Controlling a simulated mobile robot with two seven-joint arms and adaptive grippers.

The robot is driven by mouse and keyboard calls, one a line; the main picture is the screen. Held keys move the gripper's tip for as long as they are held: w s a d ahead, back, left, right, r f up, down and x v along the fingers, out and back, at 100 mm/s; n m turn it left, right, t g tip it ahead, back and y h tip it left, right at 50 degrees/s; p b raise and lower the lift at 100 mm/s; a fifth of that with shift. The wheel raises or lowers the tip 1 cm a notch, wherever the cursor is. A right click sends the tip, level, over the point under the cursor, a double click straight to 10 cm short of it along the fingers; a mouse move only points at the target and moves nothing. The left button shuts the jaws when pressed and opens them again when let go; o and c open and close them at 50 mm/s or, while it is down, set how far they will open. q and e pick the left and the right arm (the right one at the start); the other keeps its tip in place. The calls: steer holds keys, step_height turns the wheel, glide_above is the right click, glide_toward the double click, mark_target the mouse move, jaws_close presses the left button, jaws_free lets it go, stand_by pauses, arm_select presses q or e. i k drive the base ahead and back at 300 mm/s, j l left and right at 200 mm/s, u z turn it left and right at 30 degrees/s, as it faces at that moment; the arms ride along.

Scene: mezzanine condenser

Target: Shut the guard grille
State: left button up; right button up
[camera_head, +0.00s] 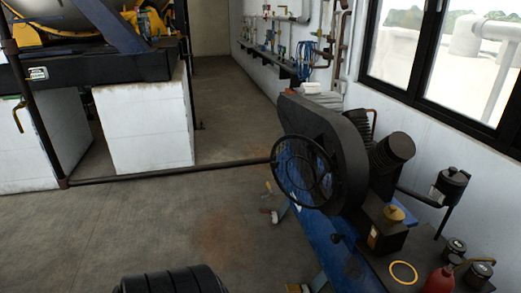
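A round black guard grille (303,172), a ring with thin bars, is at the near left side of the compressor. Blue metal shows through it. It seems to stand at an angle to the dark belt housing (315,118), but how far it stands off, and its hinge and latch, I cannot make out. Neither of my grippers is in view, and nothing is seen touching the grille.
A dark horizontal pipe (170,171) runs low from a post at left to near the grille. White blocks (147,120) stand at left. An oil can (440,279) and small canisters (455,247) crowd the lower right. Open floor (170,225) lies left of the compressor.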

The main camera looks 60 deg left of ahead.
mark_target(336, 191)
steer(key=u, duration=1.7)
